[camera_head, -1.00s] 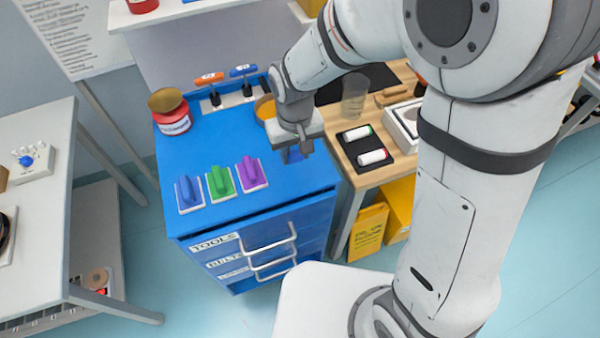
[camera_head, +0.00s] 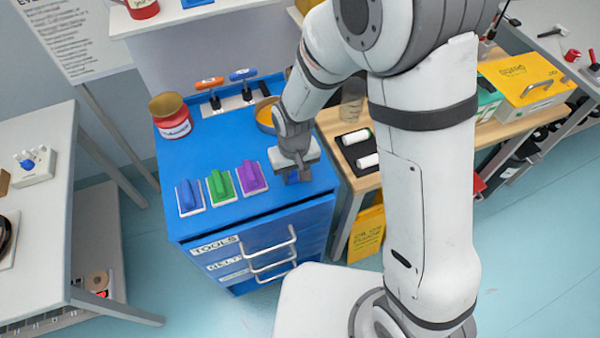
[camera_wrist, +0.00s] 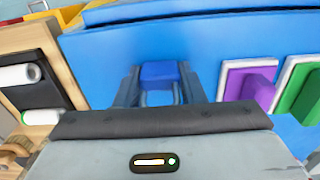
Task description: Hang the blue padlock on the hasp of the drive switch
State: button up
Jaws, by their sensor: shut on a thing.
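My gripper (camera_wrist: 160,88) points down over the right front part of the blue cabinet top (camera_head: 225,145). Its fingers are shut on the blue padlock (camera_wrist: 160,72), whose blue body shows between them in the wrist view. The padlock's blue also shows just under the gripper in the head view (camera_head: 292,178). Whether it touches the cabinet top I cannot tell. A white box with a blue knob (camera_head: 35,165) stands on the grey table at left; it may be the drive switch. I cannot make out a hasp on it.
Blue (camera_head: 189,197), green (camera_head: 221,187) and purple (camera_head: 251,177) blocks on white plates stand left of my gripper. A red tin (camera_head: 172,122) and two handled tools stand at the cabinet's back. A wooden bench with white rolls (camera_head: 356,137) adjoins at right.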

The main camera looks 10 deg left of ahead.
jog(key=shift+f, duration=0.2)
jog(key=o, duration=1.1)
notch_tip(320, 180, up, 8)
jog(key=shift+w+f+b, duration=0.1)
jog(key=shift+b, duration=0.7)
